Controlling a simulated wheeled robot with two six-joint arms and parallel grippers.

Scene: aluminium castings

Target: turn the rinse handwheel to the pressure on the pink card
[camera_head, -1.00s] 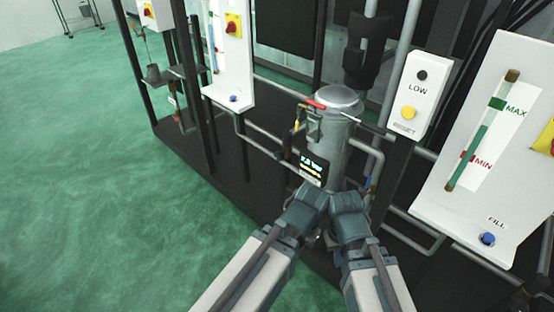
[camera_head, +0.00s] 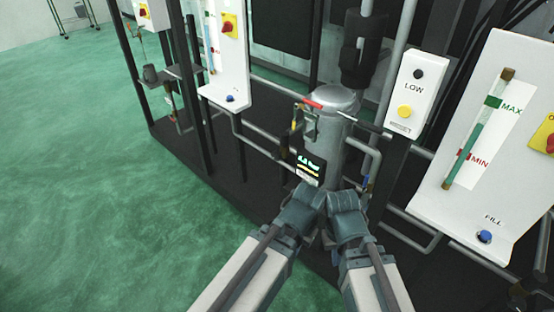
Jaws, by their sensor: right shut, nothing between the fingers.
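The rinse handwheel is not clearly visible; my two grippers cover the lower part of the grey cylindrical vessel (camera_head: 333,125). A small black display (camera_head: 310,166) with a greenish pressure line ending in "bar" and a yellow line below is fixed to the vessel's front; its digits are too blurred to read. I cannot make out a pink card. My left gripper (camera_head: 316,196) is just below the display, its fingertips turned away from view. My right gripper (camera_head: 340,194) is beside it, shut and empty, in front of the vessel's lower body.
A red-handled valve (camera_head: 314,104) and pipes surround the vessel's top. A white LOW box (camera_head: 417,92) with a yellow button stands to the right. A white level-gauge panel (camera_head: 455,205) with a blue FILL button is farther right. Green floor (camera_head: 90,210) is open at left.

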